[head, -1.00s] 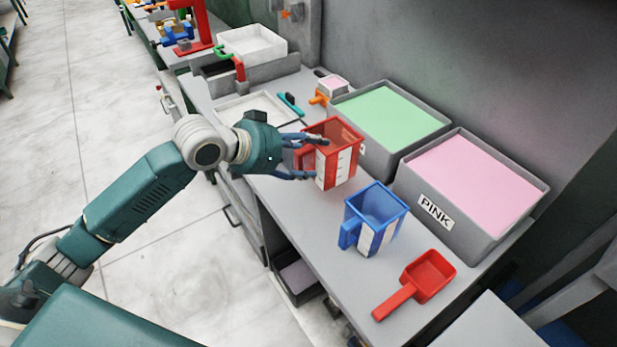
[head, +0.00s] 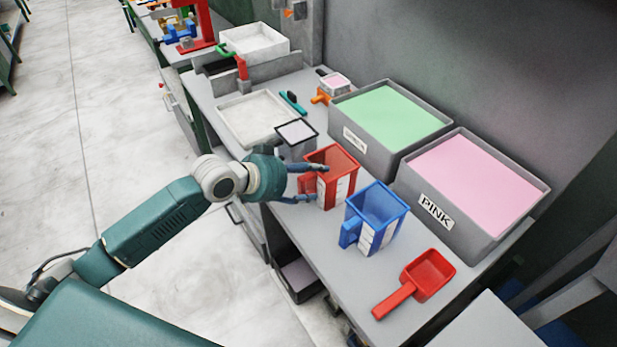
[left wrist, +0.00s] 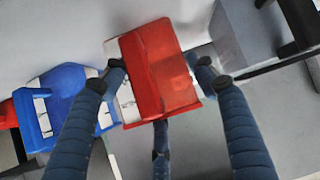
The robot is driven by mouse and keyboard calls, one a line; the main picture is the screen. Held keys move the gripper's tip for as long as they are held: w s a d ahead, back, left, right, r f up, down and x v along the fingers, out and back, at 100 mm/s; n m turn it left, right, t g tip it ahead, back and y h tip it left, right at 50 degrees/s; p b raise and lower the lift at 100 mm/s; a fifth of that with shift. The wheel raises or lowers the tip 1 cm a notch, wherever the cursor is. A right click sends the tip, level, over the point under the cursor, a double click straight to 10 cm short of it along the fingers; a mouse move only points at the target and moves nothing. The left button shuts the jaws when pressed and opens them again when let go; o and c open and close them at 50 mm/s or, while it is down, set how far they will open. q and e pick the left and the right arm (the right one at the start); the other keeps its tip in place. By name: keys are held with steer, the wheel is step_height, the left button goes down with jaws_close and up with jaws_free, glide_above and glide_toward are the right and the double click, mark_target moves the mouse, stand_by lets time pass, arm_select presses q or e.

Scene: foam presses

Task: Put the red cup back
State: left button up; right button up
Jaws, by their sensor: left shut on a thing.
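The red cup (head: 334,176), square with a white scale strip on its side, is upright at the bench, just left of the blue cup (head: 376,214). I cannot tell whether its base touches the bench top. My left gripper (head: 312,184) is shut on the red cup from its handle side. In the left wrist view the red cup (left wrist: 160,75) sits between the fingers of my left gripper (left wrist: 160,80), and the blue cup (left wrist: 66,100) is to the left. My right gripper is not in view.
A grey cup (head: 296,134) stands close behind the left gripper. The green bin (head: 355,142) and pink bin (head: 470,240) line the wall. A red scoop (head: 425,278) lies right of the blue cup. A white tray (head: 232,112) is farther back.

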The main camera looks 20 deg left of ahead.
arm_select(q)
steer(key=o, duration=1.3)
steer(key=shift+f, duration=0.1)
steer(key=shift+o, duration=0.2)
steer(key=shift+r, duration=0.25)
steer(key=b+v, duration=0.1)
steer(key=v, duration=1.1)
steer(key=shift+b, duration=0.35)
steer(key=shift+d+f, duration=0.1)
